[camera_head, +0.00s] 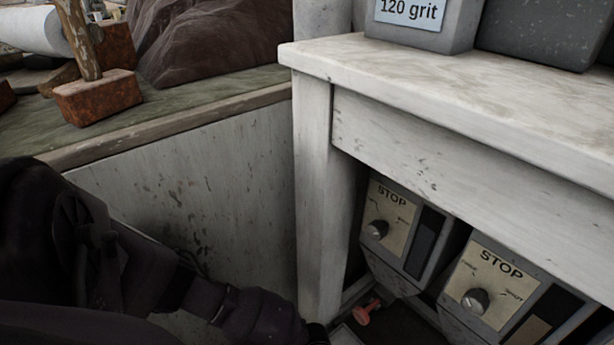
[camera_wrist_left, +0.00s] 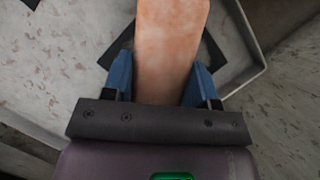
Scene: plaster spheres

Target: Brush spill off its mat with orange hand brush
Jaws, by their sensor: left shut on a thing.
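My left gripper (camera_wrist_left: 160,84) is shut on a pale orange, mottled, flat piece (camera_wrist_left: 170,45), which looks like the handle of the orange hand brush. One blue finger presses on each side of it. Its far end runs out of the top of the left wrist view, so no bristles show. In the head view my left arm reaches down to the bottom edge, and its gripper is not clearly seen. A small red-orange thing (camera_head: 367,311) shows low under the white bench; I cannot tell what it is. I cannot make out the spill or its mat.
The white bench (camera_head: 450,85) carries a grey "120 grit" box (camera_head: 425,28). Boxes with STOP dials (camera_head: 392,225) (camera_head: 497,290) stand beneath it. At upper left, a ledge holds a rusty block with a wooden handle (camera_head: 98,95) and a dark rock (camera_head: 205,40).

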